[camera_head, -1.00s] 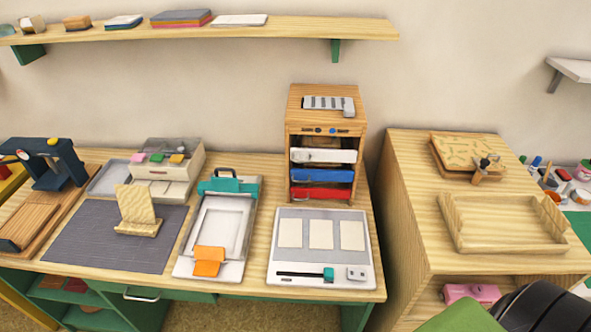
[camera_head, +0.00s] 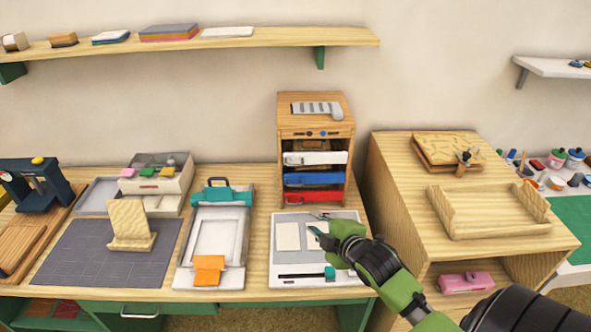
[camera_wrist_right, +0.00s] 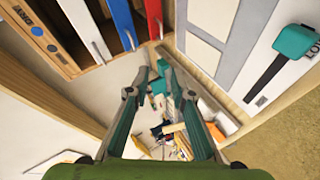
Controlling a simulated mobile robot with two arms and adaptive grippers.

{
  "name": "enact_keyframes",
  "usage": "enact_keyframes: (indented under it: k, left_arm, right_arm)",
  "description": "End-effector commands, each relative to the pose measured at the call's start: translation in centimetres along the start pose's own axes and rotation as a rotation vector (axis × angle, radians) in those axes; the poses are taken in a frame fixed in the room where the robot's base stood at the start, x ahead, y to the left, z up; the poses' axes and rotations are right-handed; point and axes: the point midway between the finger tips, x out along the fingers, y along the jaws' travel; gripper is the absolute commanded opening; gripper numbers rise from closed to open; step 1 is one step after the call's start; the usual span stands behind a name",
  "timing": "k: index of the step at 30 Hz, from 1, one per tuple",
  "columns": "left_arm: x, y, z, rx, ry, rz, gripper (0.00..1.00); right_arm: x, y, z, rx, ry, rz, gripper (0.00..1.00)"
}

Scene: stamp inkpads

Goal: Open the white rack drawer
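The white rack drawer (camera_head: 315,158) is in the small wooden rack (camera_head: 315,119) at the back of the desk, above the blue drawer (camera_head: 314,179) and the red drawer (camera_head: 314,197). Its front looks flush with the fronts below it. In the right wrist view the white drawer (camera_wrist_right: 83,26) shows sideways at the upper left, with its handle. My right gripper (camera_head: 317,223) is in front of and below the rack, over the white board with pale panels. In the wrist view its fingers (camera_wrist_right: 152,68) stand apart with nothing between them. My left gripper is not in view.
The white board (camera_head: 285,268) lies in front of the rack. A teal-clamped white frame (camera_head: 236,222) stands to its left. A wooden cabinet (camera_head: 390,200) with a tray (camera_head: 492,228) rises on the right. A wall shelf (camera_head: 262,37) runs above.

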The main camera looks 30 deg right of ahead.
Motion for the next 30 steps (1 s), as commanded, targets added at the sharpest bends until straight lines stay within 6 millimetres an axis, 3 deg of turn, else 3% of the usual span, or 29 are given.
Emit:
enact_keyframes:
  k: [1,3,7,14,30]
  left_arm:
    - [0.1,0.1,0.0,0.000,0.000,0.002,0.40]
    - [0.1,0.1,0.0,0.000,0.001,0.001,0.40]
    - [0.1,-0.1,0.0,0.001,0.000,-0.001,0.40]
    - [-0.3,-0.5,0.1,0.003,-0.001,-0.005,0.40]
    - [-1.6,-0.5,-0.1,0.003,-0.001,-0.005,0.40]
  right_arm:
    - [0.1,3.2,-0.1,-0.079,0.022,0.073,0.22]
    - [0.0,6.5,-0.2,-0.168,0.042,0.151,0.22]
    - [-0.3,9.7,-0.5,-0.255,0.055,0.229,0.22]
    - [1.5,10.7,-0.7,-0.268,0.056,0.242,0.22]
    - [10.6,12.7,-1.6,-0.266,0.056,0.238,0.22]
